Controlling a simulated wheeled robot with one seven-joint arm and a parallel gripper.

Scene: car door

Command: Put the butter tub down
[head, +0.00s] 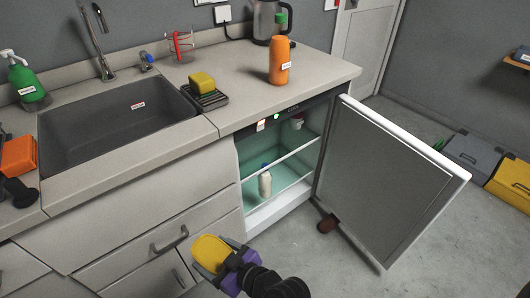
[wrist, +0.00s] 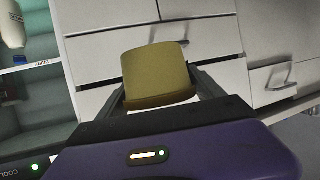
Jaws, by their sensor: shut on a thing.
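The butter tub (head: 212,252) is a yellow rounded tub, held up in front of the drawers at the bottom of the head view. It also shows in the wrist view (wrist: 156,74), between the two fingers. My gripper (head: 222,262) is shut on the tub. In the wrist view the gripper fingers (wrist: 160,92) press on its left and right sides. The tub is in the air, left of the open fridge and apart from any surface. Its far side is hidden.
A small fridge (head: 283,165) stands open, with a white bottle (head: 265,183) inside. Its door (head: 390,180) swings out to the right. The counter (head: 320,72) holds an orange bottle (head: 279,60) and a yellow sponge (head: 202,82), with bare room right of the orange bottle. The sink (head: 120,120) is at left.

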